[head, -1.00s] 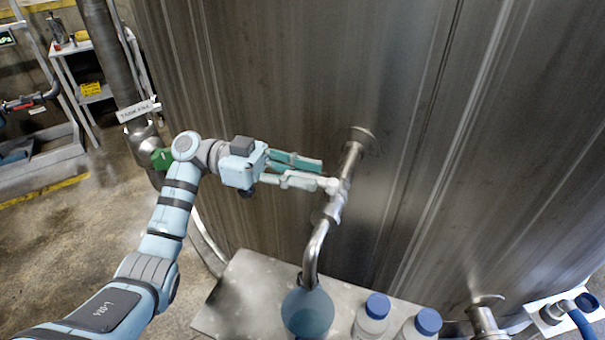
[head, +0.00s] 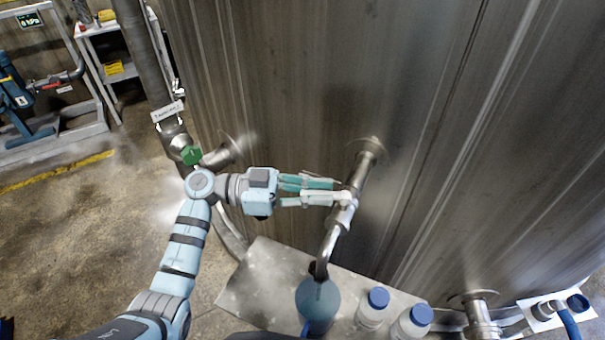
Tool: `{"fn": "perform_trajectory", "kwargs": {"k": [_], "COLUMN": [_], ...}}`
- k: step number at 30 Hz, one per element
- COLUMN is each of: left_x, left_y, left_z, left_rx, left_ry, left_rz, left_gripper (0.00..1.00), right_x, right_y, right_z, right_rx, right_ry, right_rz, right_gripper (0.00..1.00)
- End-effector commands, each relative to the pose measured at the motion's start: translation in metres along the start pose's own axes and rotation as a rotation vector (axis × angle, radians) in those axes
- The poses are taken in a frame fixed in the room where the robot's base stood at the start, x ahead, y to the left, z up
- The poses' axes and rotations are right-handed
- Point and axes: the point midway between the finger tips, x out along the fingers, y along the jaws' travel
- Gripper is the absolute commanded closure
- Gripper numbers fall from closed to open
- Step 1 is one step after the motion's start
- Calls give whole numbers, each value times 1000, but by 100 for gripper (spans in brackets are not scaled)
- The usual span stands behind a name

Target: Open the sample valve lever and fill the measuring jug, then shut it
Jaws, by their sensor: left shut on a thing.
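The sample pipe (head: 367,165) comes out of the metal tank wall and bends down to a spout. The valve (head: 343,210) sits partway along it, with a pale lever (head: 341,196) at its left side. My left gripper (head: 335,192) is at the valve, shut on the lever; its fingers hide much of the lever. The bluish measuring jug (head: 318,303) stands on a metal shelf, its mouth under the spout. I cannot tell the liquid level in it. My right gripper is out of view.
Two blue-capped bottles, one nearer the jug (head: 373,308) and one further right (head: 412,324), stand on the shelf (head: 262,272). Another pipe fitting (head: 477,309) is at lower right.

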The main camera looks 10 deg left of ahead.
Motion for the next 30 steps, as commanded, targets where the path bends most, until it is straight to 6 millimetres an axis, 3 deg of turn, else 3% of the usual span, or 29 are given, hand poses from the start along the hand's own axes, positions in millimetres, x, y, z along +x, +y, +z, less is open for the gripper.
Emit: {"fn": "perform_trajectory", "kwargs": {"k": [7,8,11,21,26,30], "left_x": [1,1,0,-4,-32,-73], "left_y": [0,0,0,-1,-1,-1], "left_z": [0,0,0,1,2,2], "left_rx": [3,3,3,3,3,2], "left_ry": [6,7,6,4,0,0], "left_rz": [1,1,0,-3,-5,-5], "left_gripper": [100,82,66,65,65,65], "right_x": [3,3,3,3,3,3], "right_y": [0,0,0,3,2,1], "right_z": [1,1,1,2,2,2], "right_rx": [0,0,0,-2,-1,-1], "right_ry": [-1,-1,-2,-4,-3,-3], "right_rz": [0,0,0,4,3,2], "right_gripper": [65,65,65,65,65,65]}}
